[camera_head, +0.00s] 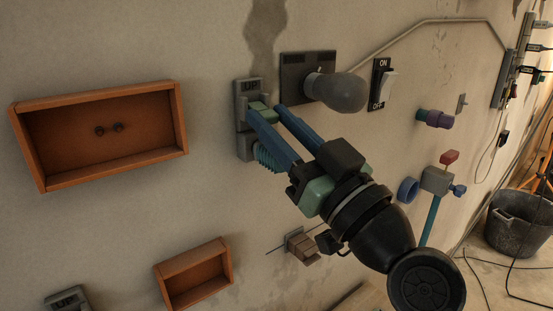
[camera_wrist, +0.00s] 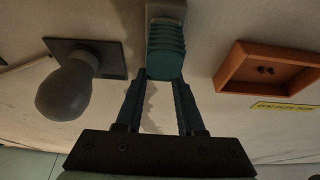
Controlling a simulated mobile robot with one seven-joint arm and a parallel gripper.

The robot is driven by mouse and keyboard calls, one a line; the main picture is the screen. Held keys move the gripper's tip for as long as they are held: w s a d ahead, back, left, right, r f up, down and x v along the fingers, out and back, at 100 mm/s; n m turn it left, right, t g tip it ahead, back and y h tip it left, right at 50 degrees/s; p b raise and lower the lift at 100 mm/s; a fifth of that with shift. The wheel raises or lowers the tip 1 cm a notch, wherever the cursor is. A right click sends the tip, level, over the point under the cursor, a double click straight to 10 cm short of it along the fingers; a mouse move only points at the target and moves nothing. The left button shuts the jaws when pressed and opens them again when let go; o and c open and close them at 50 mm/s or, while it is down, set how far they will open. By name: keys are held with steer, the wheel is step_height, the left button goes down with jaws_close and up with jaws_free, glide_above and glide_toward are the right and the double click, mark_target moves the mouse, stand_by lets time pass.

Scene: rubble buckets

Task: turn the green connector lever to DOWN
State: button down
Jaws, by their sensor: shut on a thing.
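The connector (camera_head: 243,143) is a grey wall-mounted block with a plate reading UP at its top.
A grey rounded knob (camera_head: 340,92) on a dark plate sits close right of the connector. An ON/OFF switch (camera_head: 388,86) is farther right. An orange wooden box (camera_head: 180,120) is on the wall to the left, with a smaller one (camera_head: 228,262) below. A black bucket (camera_head: 515,225) stands far right.

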steer(key=shift+f+t+y+b, duration=0.3)
steer(key=shift+f+t+b, duration=0.1)
steer(key=shift+b, duration=1)
steer(key=shift+r, duration=0.2)
steer(key=c, duration=0.5)
jaws_free()
steer(key=shift+f, duration=0.1)
steer(key=b+v, duration=0.3)
steer(key=v, duration=0.9)
steer(key=shift+s+d+f, duration=0.2)
steer(key=shift+s, duration=0.1)
